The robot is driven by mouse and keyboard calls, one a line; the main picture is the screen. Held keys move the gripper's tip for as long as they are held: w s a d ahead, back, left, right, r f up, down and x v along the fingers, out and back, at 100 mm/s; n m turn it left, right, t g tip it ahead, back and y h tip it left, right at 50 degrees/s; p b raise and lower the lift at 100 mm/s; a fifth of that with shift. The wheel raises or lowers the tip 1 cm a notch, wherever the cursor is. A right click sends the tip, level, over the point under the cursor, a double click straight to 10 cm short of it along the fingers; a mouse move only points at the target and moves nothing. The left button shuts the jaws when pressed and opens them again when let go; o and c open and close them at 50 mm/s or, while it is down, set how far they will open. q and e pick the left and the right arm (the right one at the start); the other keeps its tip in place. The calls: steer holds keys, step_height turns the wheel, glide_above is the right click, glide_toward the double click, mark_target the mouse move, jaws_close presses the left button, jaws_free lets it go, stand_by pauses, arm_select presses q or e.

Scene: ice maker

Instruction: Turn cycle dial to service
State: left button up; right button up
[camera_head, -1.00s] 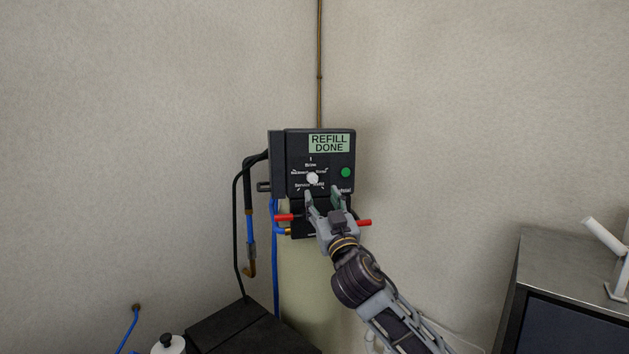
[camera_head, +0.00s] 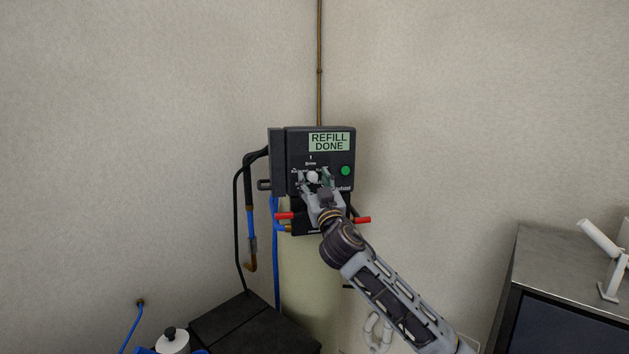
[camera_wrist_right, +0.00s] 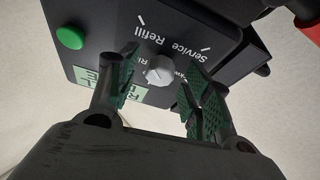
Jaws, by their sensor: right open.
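The black control box (camera_head: 295,150) hangs in the corner, with a green screen (camera_head: 329,142) reading "REFILL DONE". Its white cycle dial (camera_head: 312,177) is partly ringed by my right gripper (camera_head: 314,178). In the right wrist view the dial (camera_wrist_right: 159,71) sits between the two green-padded fingers of the gripper (camera_wrist_right: 165,88), with a gap on either side. The gripper is open. Labels "Service" and "Refill" show beside the dial there; in the head view the fingers hide most labels. Where the dial's mark points I cannot tell. My left gripper is not in view.
A green button (camera_head: 345,171) is right of the dial. Red handles (camera_head: 362,220) stick out below the box. Hoses (camera_head: 249,210) run down its left side. A metal cabinet (camera_head: 540,255) stands at the right.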

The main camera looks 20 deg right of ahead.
steer(key=c, duration=1)
